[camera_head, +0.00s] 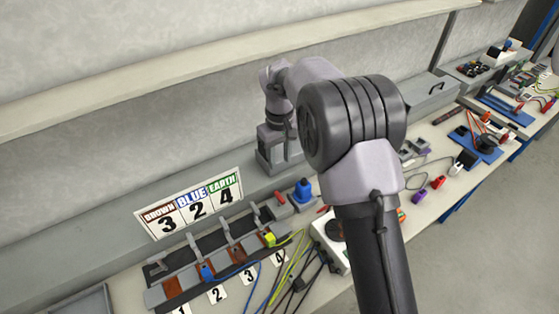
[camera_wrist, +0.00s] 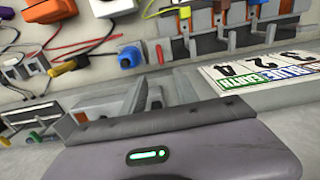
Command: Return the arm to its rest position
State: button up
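My arm (camera_head: 365,125) rises from the bottom of the head view, bends at a large dark joint and reaches back toward the wall. My gripper (camera_head: 278,150) is at its far end, over the grey ledge behind the bench. In the wrist view the grey-purple gripper body with a green light fills the bottom, and grey finger-like parts (camera_wrist: 160,93) stick out above it. I see nothing clearly held between them. Whether they are apart or closed is unclear. The fingertips are hidden in the head view.
The workbench holds a terminal block (camera_head: 215,255) with numbered slots, a sign (camera_head: 192,205) reading brown 3, blue 2, earth 4, and a blue plug (camera_head: 303,190). Loose cables (camera_head: 290,272) lie to its right. A wall and shelf (camera_head: 150,70) run behind. Floor is free at right.

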jog(key=s+d+r+m+t+y+b, duration=0.15)
jog(key=s+d+r+m+b, duration=0.3)
jog(key=s, duration=0.45)
jog(key=s+d+r+m+t+b, duration=0.2)
jog(key=s+d+r+b, duration=0.25)
jog(key=s+r, duration=0.35)
jog(key=s+d+f+m+t+b, duration=0.1)
jog(key=s+f+m, duration=0.1)
jog(key=s, duration=0.5)
jog(key=s+d+f+m+t+b, duration=0.1)
jog(key=s+d+f+m+b, duration=0.1)
jog(key=s+f, duration=0.3)
jog(key=shift+s+d+m, duration=0.15)
jog(key=shift+s+m, duration=0.3)
jog(key=shift+s, duration=0.8)
jog(key=shift+y, duration=0.25)
